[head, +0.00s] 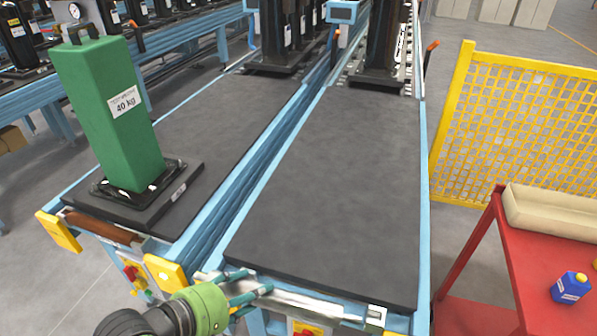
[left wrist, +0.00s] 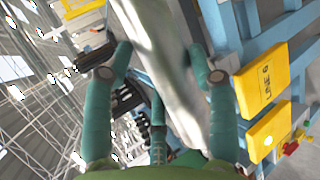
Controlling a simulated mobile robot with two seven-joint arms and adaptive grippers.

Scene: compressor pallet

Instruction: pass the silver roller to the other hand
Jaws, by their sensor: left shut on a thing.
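The silver roller (head: 312,302) is a shiny metal bar at the front end of the right-hand conveyor, just below its dark top. My left gripper (head: 252,287), with teal fingers and a green palm, is shut on the roller near its left end. In the left wrist view the roller (left wrist: 165,75) runs lengthwise between the teal fingers of my left gripper (left wrist: 160,85). Whether the roller touches the conveyor frame, I cannot tell. My right gripper is out of view.
A green 40 kg test weight (head: 108,115) stands on the left conveyor, above a brown roller (head: 100,226). Yellow plates (head: 165,272) stick out beside my left gripper. The right conveyor's dark top (head: 335,180) is clear nearby. A red cart (head: 510,250) and yellow fence (head: 515,130) stand right.

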